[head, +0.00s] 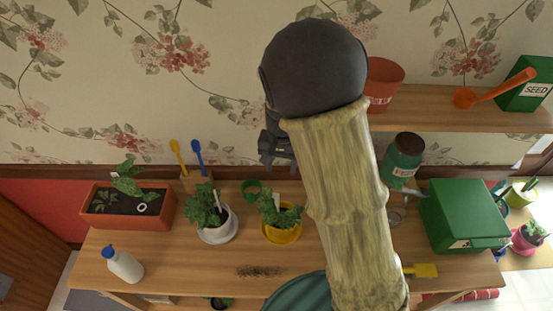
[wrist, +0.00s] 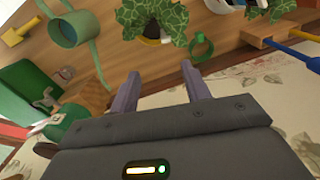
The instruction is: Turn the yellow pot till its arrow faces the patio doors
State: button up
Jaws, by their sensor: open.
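The yellow pot (head: 283,236) stands upright on the wooden bench (head: 160,265), with a leafy green plant in it and a yellow saucer-like base. In the wrist view, the plant's leaves (wrist: 152,18) cover most of the pot. I see no arrow on the pot in either view. My gripper (head: 279,163) is above and behind the pot, near the wall, apart from it. In the wrist view, the two fingers of my gripper (wrist: 163,82) are spread with nothing between them. The patio doors cannot be made out; bright light falls at the right.
A white pot (head: 217,231) with a plant stands close left of the yellow pot. A green ring (head: 251,190) lies behind. A green feed can (head: 403,158) and green box (head: 463,216) are right. Spilled soil (head: 258,271) lies in front. An orange shelf pot (head: 384,80) is above.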

aim_at(276, 198)
jog(key=shift+w+a+f, duration=0.1)
jog(key=shift+w+a, duration=0.05)
jog(key=shift+a, duration=0.65)
notch_tip(276, 198, down, 17)
jog(key=p, duration=0.3)
jog(key=shift+w+d+f, duration=0.1)
jog(key=shift+f, duration=0.1)
grip_shut()
